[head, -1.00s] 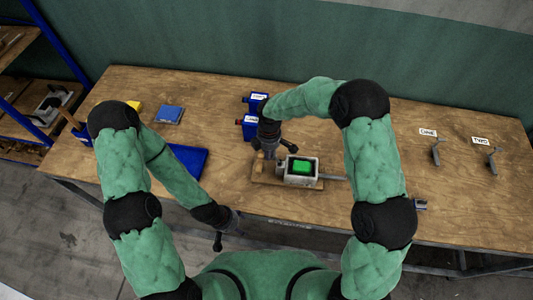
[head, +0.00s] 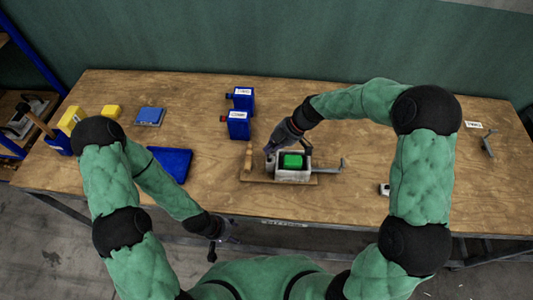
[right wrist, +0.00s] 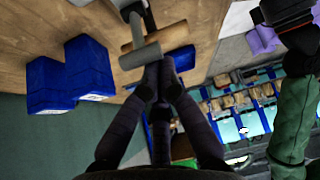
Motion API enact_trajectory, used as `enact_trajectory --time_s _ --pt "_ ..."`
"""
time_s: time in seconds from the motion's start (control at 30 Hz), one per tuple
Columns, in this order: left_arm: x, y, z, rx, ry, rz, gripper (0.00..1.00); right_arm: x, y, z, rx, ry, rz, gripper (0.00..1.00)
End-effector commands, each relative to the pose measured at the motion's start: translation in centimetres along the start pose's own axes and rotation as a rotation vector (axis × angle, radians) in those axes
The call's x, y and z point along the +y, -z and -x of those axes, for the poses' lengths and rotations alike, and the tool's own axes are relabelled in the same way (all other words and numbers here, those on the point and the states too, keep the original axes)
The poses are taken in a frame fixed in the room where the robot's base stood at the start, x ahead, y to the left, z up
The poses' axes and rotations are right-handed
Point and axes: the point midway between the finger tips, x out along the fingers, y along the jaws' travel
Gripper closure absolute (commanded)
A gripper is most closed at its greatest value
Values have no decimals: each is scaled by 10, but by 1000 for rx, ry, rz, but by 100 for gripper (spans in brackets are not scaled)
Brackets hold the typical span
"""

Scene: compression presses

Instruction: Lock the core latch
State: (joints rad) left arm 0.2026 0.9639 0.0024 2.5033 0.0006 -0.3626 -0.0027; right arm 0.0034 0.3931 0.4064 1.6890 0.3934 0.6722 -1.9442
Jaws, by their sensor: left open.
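The press (head: 308,173) stands on a wooden base plate in the middle of the table. It has a grey box with a green block (head: 293,161) inside, a bent grey lever at its right and a wooden peg (head: 248,156) at its left. My right gripper (head: 271,151) reaches down over the box's back left corner and hides part of it. In the right wrist view its fingertips (right wrist: 159,76) are close together beside a grey and wooden bar (right wrist: 152,45); I cannot tell whether they touch it. The latch is not clearly visible. My left gripper (head: 213,248) is open below the table's front edge.
Two dark blue containers (head: 238,125) stand behind the press. A blue tray (head: 171,164) lies to its left, with a smaller blue item (head: 149,116) and yellow blocks further left. A grey tool (head: 488,146) lies at the far right. Table space right of the press is mostly clear.

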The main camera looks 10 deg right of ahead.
Motion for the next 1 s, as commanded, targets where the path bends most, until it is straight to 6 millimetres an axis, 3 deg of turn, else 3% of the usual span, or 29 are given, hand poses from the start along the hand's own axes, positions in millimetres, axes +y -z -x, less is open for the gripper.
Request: enact_trajectory --time_s 0.03,0.27,0.4,1.0 --pt "-6 1 -16 0 0 0 39 0 -7 -5 22 -8 -1 100" --pt "-18 2 -50 0 0 0 39 -2 -14 0 131 -28 8 100" --pt "-14 2 -40 1 0 0 39 -2 -8 6 125 -23 10 100" --pt "-14 2 -40 0 0 0 39 -1 0 18 123 -23 8 100"
